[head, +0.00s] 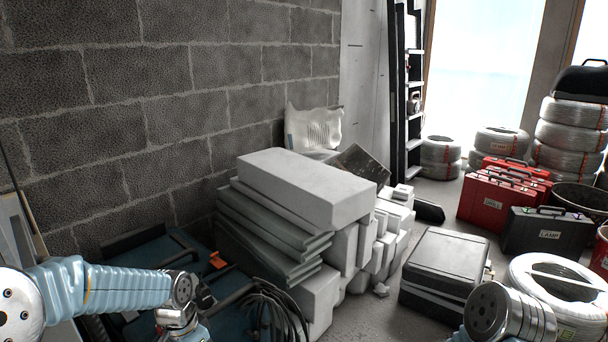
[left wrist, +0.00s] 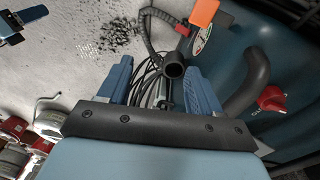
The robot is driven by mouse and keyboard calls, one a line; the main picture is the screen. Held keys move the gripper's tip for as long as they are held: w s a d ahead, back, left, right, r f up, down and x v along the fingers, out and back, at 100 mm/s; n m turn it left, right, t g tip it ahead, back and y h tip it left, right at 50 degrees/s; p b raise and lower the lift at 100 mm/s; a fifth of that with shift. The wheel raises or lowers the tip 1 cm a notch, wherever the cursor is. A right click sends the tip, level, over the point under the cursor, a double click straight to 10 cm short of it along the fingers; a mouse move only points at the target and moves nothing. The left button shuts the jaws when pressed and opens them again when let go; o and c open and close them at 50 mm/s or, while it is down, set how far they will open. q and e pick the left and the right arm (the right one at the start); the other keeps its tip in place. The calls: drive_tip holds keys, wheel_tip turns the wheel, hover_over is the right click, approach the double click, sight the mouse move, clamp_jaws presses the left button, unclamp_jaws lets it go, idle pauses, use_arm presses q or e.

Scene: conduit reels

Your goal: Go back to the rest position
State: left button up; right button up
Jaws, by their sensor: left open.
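My left arm comes in from the left in the head view. Its wrist points down over the blue machine with cables, and the fingertips are cut off or hidden there. In the left wrist view my left gripper (left wrist: 158,76) is open, its two blue fingers apart. The end of a dark tube (left wrist: 174,70) and black cables show between and beyond the fingers, and no grip on them is visible. My right arm's wrist shows at the bottom right of the head view. A small blue-and-dark piece at the left wrist view's top left looks like my right gripper (left wrist: 21,22); its opening is unclear.
White blocks (head: 306,184) and grey slabs are stacked beside the blue machine (head: 140,255). A black case (head: 445,262), red cases (head: 495,200), a dark case (head: 545,231) and conduit reels (head: 568,127) stand at right. Bare floor shows between the blocks and cases.

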use_arm(q)
drive_tip(key=s+d+f+n+h, duration=0.1)
drive_tip(key=s+d+f, duration=0.3)
drive_tip(key=f, duration=0.4)
drive_tip(key=s+d+f+n+h, duration=0.1)
drive_tip(key=s+d+f+n, duration=0.3)
drive_tip(key=s+f, duration=0.2)
drive_tip(key=s+d+f+n+h, duration=0.1)
drive_tip(key=s+d+f+n, duration=0.2)
drive_tip(key=s+f, duration=0.3)
drive_tip(key=x, duration=0.4)
drive_tip(key=shift+a, duration=0.2)
